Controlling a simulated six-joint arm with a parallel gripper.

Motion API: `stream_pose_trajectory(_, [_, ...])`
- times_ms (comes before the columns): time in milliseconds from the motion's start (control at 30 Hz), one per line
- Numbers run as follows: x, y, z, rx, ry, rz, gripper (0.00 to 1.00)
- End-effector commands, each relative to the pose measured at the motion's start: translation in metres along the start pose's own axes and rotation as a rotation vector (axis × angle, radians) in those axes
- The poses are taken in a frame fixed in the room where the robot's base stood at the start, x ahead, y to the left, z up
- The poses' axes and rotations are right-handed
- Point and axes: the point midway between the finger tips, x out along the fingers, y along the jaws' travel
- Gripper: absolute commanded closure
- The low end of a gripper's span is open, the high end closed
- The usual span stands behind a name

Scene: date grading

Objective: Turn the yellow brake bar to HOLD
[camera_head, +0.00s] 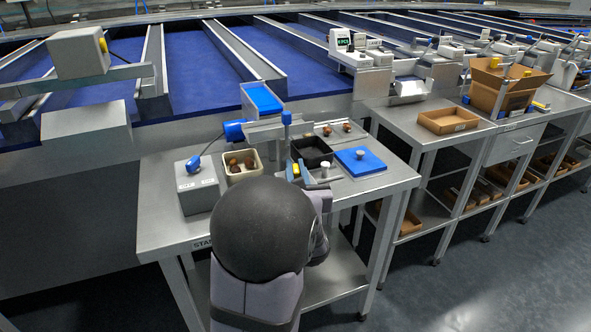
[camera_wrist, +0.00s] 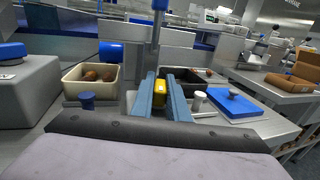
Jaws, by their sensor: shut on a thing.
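The yellow brake bar (camera_wrist: 160,92) shows in the wrist view as a short yellow block between the two blue fingers of my gripper (camera_wrist: 161,84). The fingers are shut on it. In the head view a bit of the yellow bar (camera_head: 295,170) shows beside my blue gripper (camera_head: 298,173), just beyond my dark round arm joint. Most of the bar and its mount are hidden by the fingers and arm. No HOLD mark can be read, so I cannot tell the bar's setting.
A cream bin (camera_head: 241,177) with brown dates stands left of my gripper, a black bin (camera_head: 313,148) just behind it. A blue-topped post (camera_head: 286,118) rises close by. A blue lid with a knob (camera_head: 360,160) lies right. A grey box with a blue lever (camera_head: 196,187) stands left.

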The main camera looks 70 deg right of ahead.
Motion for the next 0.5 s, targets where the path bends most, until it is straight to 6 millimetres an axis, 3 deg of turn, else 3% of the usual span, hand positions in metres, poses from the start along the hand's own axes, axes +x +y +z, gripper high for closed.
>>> stream_pose_trajectory(33, [0.0003, 0.0001, 0.0013, 0.0, -0.003, 0.001, 0.81])
stream_pose_trajectory(100, [0.0004, 0.0001, 0.0013, 0.0, -0.003, 0.001, 0.67])
stream_pose_trajectory(500, [-0.0032, -0.0004, 0.0007, 0.0, -0.002, 0.0, 0.67])
